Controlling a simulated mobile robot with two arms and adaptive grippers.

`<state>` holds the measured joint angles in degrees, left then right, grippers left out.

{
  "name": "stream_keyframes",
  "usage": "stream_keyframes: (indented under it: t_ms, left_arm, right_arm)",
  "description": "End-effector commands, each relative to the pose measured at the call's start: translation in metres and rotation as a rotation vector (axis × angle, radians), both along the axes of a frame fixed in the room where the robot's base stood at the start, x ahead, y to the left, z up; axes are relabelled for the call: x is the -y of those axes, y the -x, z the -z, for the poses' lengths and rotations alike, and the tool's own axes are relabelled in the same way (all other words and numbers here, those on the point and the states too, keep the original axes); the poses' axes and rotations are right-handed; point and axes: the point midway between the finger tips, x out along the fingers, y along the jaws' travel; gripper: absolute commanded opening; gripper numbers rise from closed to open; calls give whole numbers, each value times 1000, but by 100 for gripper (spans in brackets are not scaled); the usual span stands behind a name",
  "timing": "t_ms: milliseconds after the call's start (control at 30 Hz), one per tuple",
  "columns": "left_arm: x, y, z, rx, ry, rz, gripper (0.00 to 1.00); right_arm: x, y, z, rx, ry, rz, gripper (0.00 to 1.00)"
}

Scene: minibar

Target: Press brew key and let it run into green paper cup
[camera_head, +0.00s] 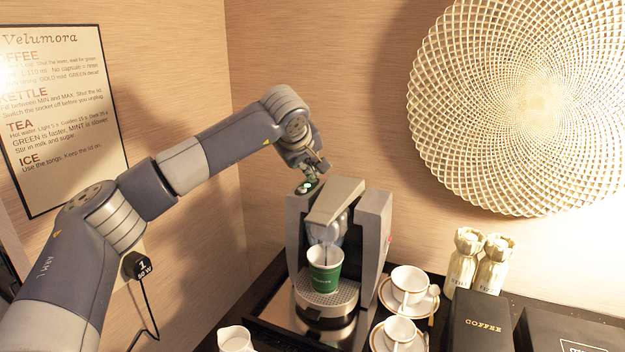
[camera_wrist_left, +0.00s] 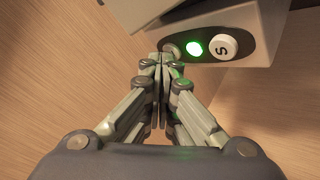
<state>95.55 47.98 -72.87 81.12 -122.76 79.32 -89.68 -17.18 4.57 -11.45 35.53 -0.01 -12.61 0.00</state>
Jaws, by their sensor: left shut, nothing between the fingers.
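The coffee machine (camera_head: 373,235) stands on a tray against the back wall. A green paper cup (camera_head: 325,273) with a white rim stands upright on its drip grate, under the spout. A pale streak shows between spout and cup; I cannot tell if it is running liquid. My left gripper (camera_head: 312,178) is shut and empty at the top left of the machine. In the left wrist view the closed fingertips (camera_wrist_left: 163,62) are at the key panel, by a round key partly hidden behind them. Beside it are a lit green light (camera_wrist_left: 194,48) and a white key marked S (camera_wrist_left: 222,46). Contact is unclear.
A white jug (camera_head: 235,339) is at front left. A plug with a cord (camera_head: 137,266) is on the left wall.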

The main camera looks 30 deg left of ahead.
Motion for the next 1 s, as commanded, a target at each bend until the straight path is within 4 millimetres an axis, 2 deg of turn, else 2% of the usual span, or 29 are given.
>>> stream_keyframes:
  t_ms: [300,733,1000]
  left_arm:
    - [0,0,-15,-2,-1,0,0]
    - [0,0,-18,0,-1,1,0]
    - [0,0,-44,0,0,0,0]
  right_arm:
    - [0,0,-14,0,0,0,40]
    - [0,0,-16,0,0,0,40]
    - [0,0,-38,0,0,0,40]
